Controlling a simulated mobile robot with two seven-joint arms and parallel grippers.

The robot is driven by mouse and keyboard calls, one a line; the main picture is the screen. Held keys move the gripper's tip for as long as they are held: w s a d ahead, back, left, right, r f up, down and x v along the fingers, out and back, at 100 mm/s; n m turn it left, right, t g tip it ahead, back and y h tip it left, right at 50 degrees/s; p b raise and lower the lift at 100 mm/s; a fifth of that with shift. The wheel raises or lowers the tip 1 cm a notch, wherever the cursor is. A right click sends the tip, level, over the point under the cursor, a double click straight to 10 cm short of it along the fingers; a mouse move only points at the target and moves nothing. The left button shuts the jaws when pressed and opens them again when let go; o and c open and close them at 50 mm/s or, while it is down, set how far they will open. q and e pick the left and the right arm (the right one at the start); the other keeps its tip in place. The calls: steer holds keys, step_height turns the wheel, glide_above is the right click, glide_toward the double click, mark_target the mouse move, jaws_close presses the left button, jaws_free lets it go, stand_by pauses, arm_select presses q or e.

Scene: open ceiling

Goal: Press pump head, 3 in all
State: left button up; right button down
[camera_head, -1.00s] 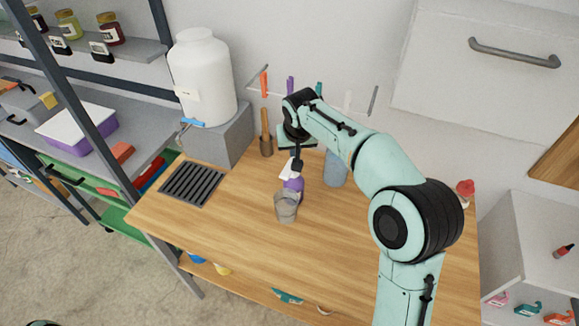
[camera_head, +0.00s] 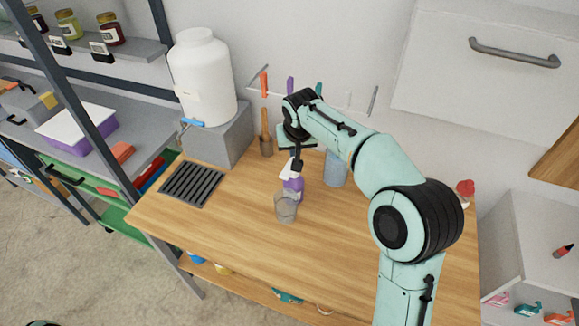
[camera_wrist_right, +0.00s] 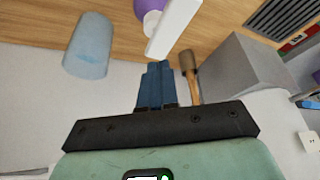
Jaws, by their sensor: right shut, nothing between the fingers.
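The purple pump bottle (camera_head: 294,184) with its white pump head (camera_head: 286,173) stands on the wooden table, just behind a clear cup (camera_head: 286,208). My right gripper (camera_head: 297,163) is shut and empty, pointing down right at the pump head. In the right wrist view, the shut blue fingers (camera_wrist_right: 158,68) end close to the white pump head (camera_wrist_right: 174,28), with part of the purple bottle (camera_wrist_right: 148,8) beyond it. I cannot tell whether the fingertips touch the pump head. My left gripper is not in view.
A white tank (camera_head: 203,78) sits on a grey block (camera_head: 222,137). A dark grate (camera_head: 192,184) lies at the table's left. The front of the table is clear.

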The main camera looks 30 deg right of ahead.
steer(key=shift+f, duration=0.1)
steer(key=shift+f+b, duration=0.8)
steer(key=shift+f, duration=0.7)
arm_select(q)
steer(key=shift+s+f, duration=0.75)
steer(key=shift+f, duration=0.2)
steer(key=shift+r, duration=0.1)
arm_select(e)
steer(key=shift+r, duration=0.1)
steer(key=shift+r+p, duration=0.85)
steer(key=shift+r, duration=0.65)
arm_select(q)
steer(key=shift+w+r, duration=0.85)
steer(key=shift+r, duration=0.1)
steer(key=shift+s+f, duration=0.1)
arm_select(e)
steer(key=shift+f, duration=0.2)
